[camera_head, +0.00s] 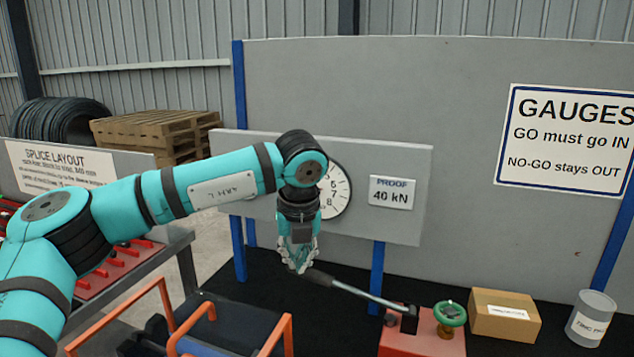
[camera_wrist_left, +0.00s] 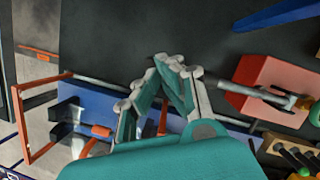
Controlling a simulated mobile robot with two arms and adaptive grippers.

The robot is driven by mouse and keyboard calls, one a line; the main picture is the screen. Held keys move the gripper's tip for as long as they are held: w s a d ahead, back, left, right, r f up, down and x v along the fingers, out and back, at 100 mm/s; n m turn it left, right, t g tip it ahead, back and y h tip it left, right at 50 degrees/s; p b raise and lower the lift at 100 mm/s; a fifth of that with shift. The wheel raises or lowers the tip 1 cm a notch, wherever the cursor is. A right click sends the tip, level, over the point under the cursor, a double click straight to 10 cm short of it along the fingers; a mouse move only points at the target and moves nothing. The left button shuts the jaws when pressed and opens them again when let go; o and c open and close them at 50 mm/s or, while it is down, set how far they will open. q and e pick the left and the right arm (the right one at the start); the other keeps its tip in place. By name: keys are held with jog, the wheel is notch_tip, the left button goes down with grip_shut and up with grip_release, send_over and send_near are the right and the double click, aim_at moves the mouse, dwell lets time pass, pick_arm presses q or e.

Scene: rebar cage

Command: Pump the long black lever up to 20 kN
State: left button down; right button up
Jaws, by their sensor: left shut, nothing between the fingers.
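The long lever has a black grip (camera_head: 318,277) and a grey rod (camera_head: 362,293). It slopes down to the right into a black socket on the red pump box (camera_head: 424,338). The pump box (camera_wrist_left: 268,84) and part of the rod (camera_wrist_left: 228,87) also show in the left wrist view. My left gripper (camera_head: 300,266) points down, shut and empty, at the grip's free left end; I cannot tell whether it touches. Its fingers (camera_wrist_left: 172,66) hide part of the lever in the wrist view. The dial gauge (camera_head: 338,190) is partly behind my left arm; its needle is not visible. My right gripper is out of view.
A green handwheel (camera_head: 450,313) is on the pump. A cardboard box (camera_head: 503,317) and a grey can (camera_head: 591,319) stand to its right. An orange frame (camera_head: 190,318) is at lower left. A grey panel (camera_head: 410,232) carries the gauge and a "PROOF 40 kN" sign (camera_head: 391,192).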

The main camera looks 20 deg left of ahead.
pick_arm(q)
jog(key=r+p, duration=0.1)
jog(key=r, duration=0.1)
jog(key=d+r+p, duration=0.1)
jog(key=r, duration=0.1)
jog(key=r+p, duration=0.1)
jog(key=r, duration=0.1)
jog(key=shift+d+r, duration=0.3)
jog(key=shift+d, duration=0.1)
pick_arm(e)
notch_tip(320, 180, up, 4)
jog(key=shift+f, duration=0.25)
